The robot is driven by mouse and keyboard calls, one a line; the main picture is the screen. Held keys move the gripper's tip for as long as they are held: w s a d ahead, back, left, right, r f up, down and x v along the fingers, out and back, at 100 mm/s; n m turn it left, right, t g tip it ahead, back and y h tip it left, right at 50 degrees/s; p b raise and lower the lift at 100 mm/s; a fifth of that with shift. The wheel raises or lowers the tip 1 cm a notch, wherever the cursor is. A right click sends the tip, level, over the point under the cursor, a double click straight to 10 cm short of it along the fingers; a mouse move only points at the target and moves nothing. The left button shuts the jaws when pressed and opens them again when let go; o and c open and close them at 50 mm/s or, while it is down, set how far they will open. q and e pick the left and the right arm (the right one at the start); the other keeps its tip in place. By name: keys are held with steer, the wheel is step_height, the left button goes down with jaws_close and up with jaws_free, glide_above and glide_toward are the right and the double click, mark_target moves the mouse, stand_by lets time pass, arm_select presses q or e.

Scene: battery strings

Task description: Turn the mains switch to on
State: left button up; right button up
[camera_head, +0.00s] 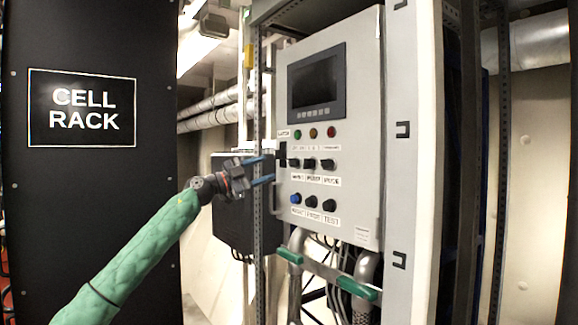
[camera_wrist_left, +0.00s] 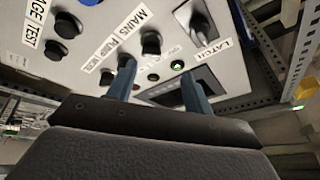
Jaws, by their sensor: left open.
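The mains switch (camera_head: 294,163) is a black knob at the left end of the upper knob row on the grey panel. In the left wrist view the mains switch (camera_wrist_left: 150,42) stands by its MAINS label. I cannot read its setting. My left gripper (camera_head: 269,168) is open, its blue fingers pointing at the panel's left edge, just left of the knob. In the left wrist view the fingers of my left gripper (camera_wrist_left: 158,70) are apart with nothing held between them. The knob appears beyond the fingertips, and I see no contact. My right gripper is not in view.
A black latch handle (camera_head: 282,154) sits at the panel's left edge near my fingers, labelled LATCH (camera_wrist_left: 211,52) in the wrist view. Other black knobs (camera_head: 328,164) and a blue button (camera_head: 296,199) are close. A slotted metal post (camera_head: 258,210) stands left of the panel.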

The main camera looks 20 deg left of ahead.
mark_target(293, 163)
arm_select(q)
steer(key=shift+n+g, duration=0.4)
steer(key=shift+n, duration=0.2)
steer(key=shift+s+d+f+p+x, duration=0.1)
steer(key=shift+p+x, duration=0.5)
steer(key=shift+x, duration=0.7)
steer(key=shift+s+d+f+p+x, duration=0.15)
steer(key=shift+p+x, duration=0.5)
steer(key=shift+x, duration=0.7)
steer(key=shift+d+f+p+x, duration=0.1)
steer(key=shift+p+x, duration=0.5)
steer(key=shift+x, duration=0.7)
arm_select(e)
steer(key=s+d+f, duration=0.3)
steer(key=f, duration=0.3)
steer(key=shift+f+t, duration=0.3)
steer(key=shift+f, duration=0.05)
arm_select(q)
steer(key=shift+a, duration=0.1)
steer(key=c, duration=1)
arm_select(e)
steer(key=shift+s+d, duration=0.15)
